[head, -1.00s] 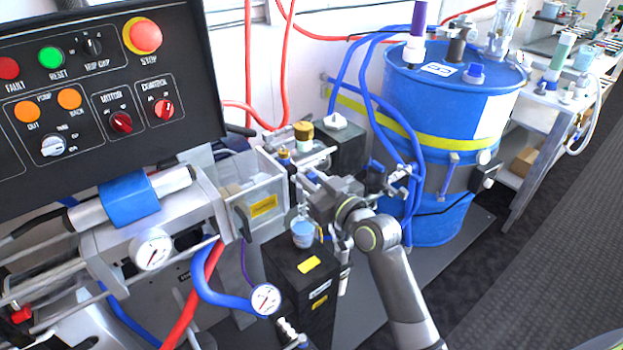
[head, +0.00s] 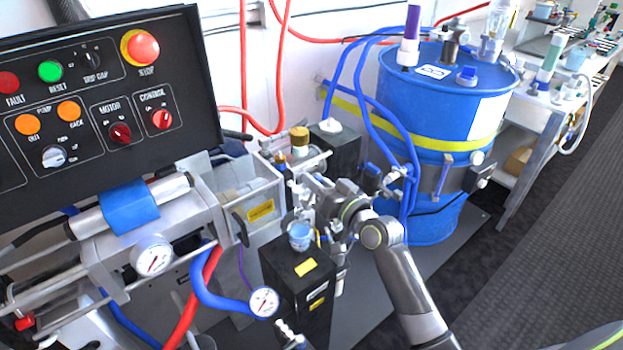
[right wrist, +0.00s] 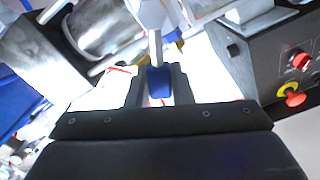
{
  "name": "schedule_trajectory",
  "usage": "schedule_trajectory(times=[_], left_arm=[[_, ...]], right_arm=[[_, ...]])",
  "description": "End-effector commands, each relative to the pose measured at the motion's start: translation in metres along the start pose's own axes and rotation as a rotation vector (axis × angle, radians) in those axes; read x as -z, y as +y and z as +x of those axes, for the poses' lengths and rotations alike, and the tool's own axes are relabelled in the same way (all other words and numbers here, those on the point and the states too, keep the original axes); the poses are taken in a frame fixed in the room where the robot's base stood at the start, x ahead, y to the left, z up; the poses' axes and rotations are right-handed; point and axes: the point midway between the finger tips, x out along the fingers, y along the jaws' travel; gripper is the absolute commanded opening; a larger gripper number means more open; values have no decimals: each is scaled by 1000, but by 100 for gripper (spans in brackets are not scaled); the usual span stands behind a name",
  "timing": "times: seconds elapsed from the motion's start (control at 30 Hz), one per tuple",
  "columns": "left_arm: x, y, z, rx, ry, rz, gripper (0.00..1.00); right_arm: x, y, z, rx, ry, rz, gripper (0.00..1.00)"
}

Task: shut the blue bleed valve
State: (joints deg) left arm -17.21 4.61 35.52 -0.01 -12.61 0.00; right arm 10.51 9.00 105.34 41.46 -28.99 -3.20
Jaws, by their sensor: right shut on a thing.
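The blue bleed valve's handle (right wrist: 158,82) shows in the right wrist view as a small blue piece at the end of a pale metal stem. It sits between the fingers of my right gripper (right wrist: 160,88), which is shut on it. In the head view my right gripper (head: 303,184) reaches in among the metal fittings beside the clear box. There the gripper and wrist largely hide the valve, so I cannot tell its angle. My left gripper is in neither view.
A black control panel (head: 100,190) stands at the left. The clear box (head: 255,193) is close left of the gripper. A light blue cup (head: 300,232) on a black block (head: 290,290) is just below. A blue drum (head: 440,105) with hoses stands behind at the right.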

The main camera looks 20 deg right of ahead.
Motion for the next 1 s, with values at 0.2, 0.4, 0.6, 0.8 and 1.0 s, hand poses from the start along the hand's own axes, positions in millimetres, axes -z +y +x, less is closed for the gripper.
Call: schedule_trajectory(times=[0.2,0.4,0.6,0.8,1.0], left_arm=[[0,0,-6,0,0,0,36],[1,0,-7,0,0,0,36],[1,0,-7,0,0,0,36],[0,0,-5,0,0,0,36],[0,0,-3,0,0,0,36]], right_arm=[[-2,14,0,-2,-3,207,0],[-6,25,0,-2,-2,398,0],[-12,36,0,-2,-2,588,0],[-19,45,0,-2,-1,774,0],[-27,51,0,-2,-1,935,0]])
